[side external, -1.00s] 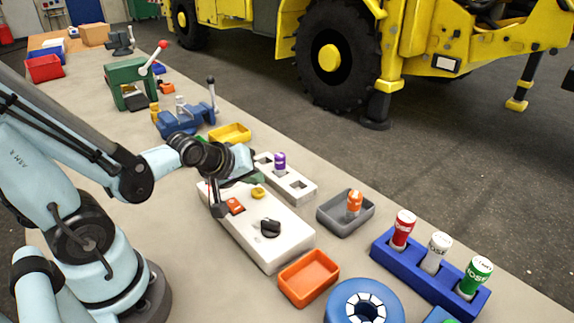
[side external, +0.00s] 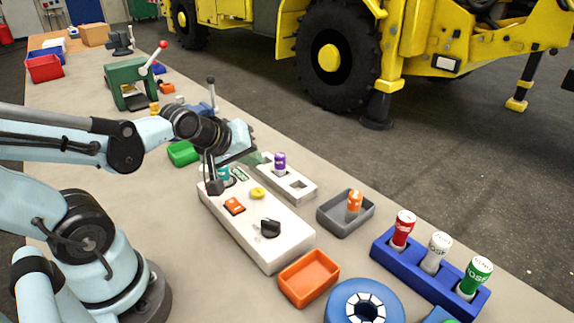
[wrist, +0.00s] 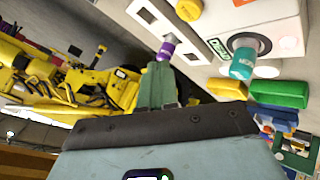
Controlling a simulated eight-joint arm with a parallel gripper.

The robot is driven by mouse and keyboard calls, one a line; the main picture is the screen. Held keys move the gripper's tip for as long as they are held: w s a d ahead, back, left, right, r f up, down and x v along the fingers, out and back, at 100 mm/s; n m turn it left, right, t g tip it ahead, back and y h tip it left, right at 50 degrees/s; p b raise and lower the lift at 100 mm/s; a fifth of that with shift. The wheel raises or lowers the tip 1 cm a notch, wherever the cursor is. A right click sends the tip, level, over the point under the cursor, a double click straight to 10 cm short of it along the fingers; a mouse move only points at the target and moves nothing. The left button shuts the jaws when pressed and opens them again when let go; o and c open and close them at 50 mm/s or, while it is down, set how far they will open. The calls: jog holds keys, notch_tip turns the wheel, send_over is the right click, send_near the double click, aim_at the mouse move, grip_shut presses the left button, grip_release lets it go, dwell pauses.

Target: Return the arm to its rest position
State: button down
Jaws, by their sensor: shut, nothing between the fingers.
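My gripper (side external: 252,158) is in the air above the far end of the white control box (side external: 262,228), close to the white slotted block (side external: 298,188). In the wrist view its pale green fingers (wrist: 160,75) are together with nothing between them. A purple cylinder (side external: 280,162) stands in the slotted block; in the wrist view it (wrist: 166,48) appears just past the fingertips. A teal cylinder (side external: 223,173) sits in the control box and also shows in the wrist view (wrist: 243,63). The box carries an orange switch, a yellow button and a black knob.
An orange tray (side external: 308,279), a grey tray (side external: 332,222) with an orange cylinder, and a blue rack (side external: 407,265) with three cylinders stand on the right. A green bin (side external: 183,153), a blue vise and a green press (side external: 128,84) stand farther back.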

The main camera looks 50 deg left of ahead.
dwell(0.3)
jog(key=s+d+r+m+g+h, duration=0.1)
jog(key=s+d+m+g, duration=0.1)
jog(key=d+m, duration=0.4)
jog(key=shift+s+r+m+h, duration=0.25)
jog(key=shift+s+m+h, duration=0.2)
jog(key=shift+m, duration=2.25)
